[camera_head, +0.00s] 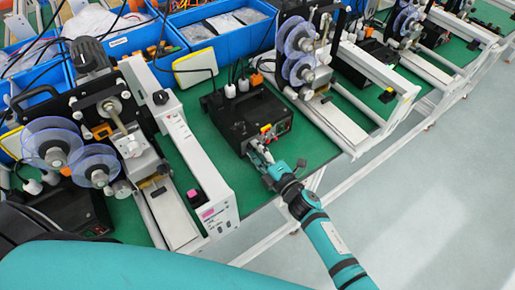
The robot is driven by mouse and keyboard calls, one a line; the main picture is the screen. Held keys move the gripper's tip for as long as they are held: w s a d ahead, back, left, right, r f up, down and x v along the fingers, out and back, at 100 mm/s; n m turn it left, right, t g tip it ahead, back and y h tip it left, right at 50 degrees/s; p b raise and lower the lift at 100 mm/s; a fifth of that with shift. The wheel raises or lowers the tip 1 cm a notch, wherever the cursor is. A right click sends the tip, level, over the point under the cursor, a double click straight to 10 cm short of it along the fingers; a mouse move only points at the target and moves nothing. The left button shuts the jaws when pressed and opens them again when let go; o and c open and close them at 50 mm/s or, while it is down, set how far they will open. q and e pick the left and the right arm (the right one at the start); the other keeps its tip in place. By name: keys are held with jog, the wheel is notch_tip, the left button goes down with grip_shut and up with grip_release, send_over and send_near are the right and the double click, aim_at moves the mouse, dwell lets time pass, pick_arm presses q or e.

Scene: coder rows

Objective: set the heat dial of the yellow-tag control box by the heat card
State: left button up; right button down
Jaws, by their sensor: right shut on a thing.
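The black control box (236,117) with a small yellow tag (266,129) stands on the green bench at the centre, its front facing the aisle. My right gripper (257,151) is at the lower part of that front, below the tag, shut on the heat dial. The jaws hide the dial, so its pointer and setting cannot be read. I cannot make out a heat card with legible marks. My left gripper is out of view.
A white-framed reel machine (185,140) with a pink label stands left of the box. Another reel machine (335,110) stands to the right. A yellow-edged panel (195,68) and blue bins (215,30) are behind. The floor (420,190) at right is clear.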

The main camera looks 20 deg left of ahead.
jog(key=shift+m, duration=0.4)
jog(key=c, duration=1.3)
grip_release()
jog(key=v, duration=1.2)
